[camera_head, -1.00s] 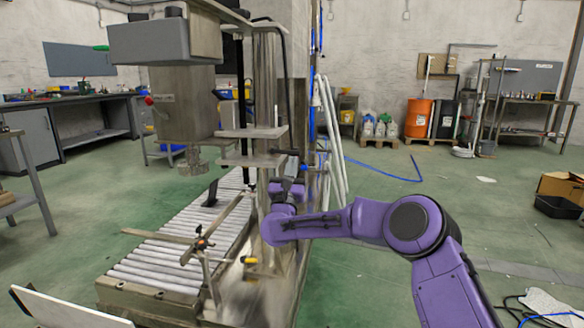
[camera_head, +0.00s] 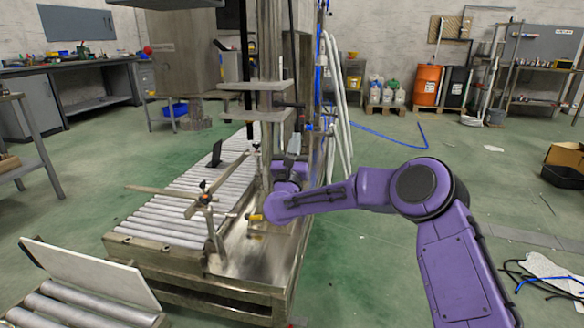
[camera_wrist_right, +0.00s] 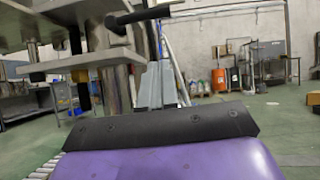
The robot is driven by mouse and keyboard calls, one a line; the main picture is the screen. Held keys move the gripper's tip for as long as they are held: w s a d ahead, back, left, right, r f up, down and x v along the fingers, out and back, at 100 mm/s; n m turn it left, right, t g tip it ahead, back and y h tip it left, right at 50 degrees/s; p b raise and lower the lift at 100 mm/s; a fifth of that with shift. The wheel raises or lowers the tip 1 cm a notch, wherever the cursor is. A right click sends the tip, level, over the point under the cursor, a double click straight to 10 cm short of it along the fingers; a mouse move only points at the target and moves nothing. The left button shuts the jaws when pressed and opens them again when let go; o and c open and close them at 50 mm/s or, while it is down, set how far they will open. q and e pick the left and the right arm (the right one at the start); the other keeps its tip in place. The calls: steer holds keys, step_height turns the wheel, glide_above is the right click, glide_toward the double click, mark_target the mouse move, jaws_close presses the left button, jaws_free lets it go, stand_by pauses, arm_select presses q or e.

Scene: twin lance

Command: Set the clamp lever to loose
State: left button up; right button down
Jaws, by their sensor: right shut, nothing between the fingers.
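A black-gripped lever (camera_head: 290,104), which looks like the clamp lever, sticks out from the metal column beside the grey plates. It shows larger in the right wrist view (camera_wrist_right: 140,16), pointing right and tilted slightly up. My right gripper (camera_head: 293,144) is shut and empty, its grey fingers pointing up just below the lever. In the right wrist view the fingers (camera_wrist_right: 157,84) stand below the lever with a visible gap. The lever's pivot is partly hidden by the plates. My left gripper is not in view.
The metal column (camera_head: 272,125) and grey plates (camera_head: 255,85) stand close left of my gripper. A roller conveyor (camera_head: 180,205) with a crossed rod guide (camera_head: 203,198) lies left. White hoses (camera_head: 338,100) hang behind. The green floor right of my arm is mostly clear.

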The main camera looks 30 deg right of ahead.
steer(key=v, duration=0.7)
steer(key=shift+s+a+r+p, duration=0.15)
steer(key=shift+a+r+p, duration=0.05)
steer(key=shift+a+p, duration=0.2)
